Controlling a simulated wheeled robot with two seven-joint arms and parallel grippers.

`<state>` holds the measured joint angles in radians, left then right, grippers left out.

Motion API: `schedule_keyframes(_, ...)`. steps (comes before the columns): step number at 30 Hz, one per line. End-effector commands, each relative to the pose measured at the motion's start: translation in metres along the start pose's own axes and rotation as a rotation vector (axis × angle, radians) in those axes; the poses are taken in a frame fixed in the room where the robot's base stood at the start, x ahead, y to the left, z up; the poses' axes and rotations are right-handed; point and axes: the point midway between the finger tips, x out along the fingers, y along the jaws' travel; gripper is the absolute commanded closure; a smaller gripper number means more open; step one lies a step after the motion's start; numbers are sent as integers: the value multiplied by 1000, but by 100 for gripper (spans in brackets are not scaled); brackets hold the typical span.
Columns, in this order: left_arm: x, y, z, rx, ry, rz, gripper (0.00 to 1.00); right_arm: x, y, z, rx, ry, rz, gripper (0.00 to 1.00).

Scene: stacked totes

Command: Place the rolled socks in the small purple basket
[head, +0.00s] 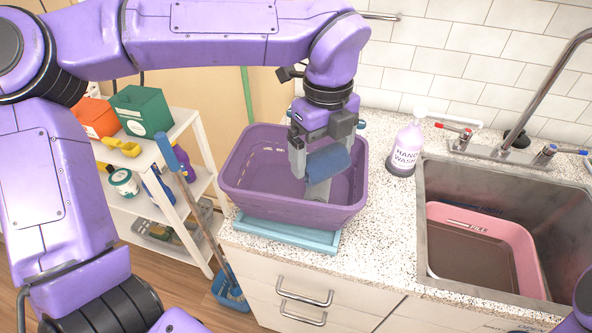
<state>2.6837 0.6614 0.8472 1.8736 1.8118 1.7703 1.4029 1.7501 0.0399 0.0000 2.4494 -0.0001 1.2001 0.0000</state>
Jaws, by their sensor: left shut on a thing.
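The purple basket (245,199) sits on the counter, on top of a teal tray (285,235). My left gripper (312,172) reaches down over the basket and is shut on the blue rolled socks (332,160). The socks are between the fingers, within the outline of the basket's opening. I cannot tell whether they touch the basket floor. The part of the basket behind the gripper is hidden. The visible basket floor looks empty. My right gripper is out of view.
A hand wash bottle (408,148) stands right of the basket. The sink (432,188) holds a pink basin (528,254), with a tap (545,85) behind. A white shelf cart (140,150) with boxes and bottles stands left, a blue-handled broom (180,170) before it.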

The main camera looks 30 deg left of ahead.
Motion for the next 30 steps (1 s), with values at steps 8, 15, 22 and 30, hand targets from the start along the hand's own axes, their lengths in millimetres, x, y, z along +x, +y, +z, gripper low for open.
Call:
schedule_keyframes(8,39,23,75,-1,7,8,41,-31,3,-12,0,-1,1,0)
schedule_keyframes(15,80,33,104,-1,4,7,41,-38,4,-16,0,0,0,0)
schedule_keyframes(22,116,37,113,-1,5,9,41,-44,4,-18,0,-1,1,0)
schedule_keyframes(30,122,37,113,-2,3,5,41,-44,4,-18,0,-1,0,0)
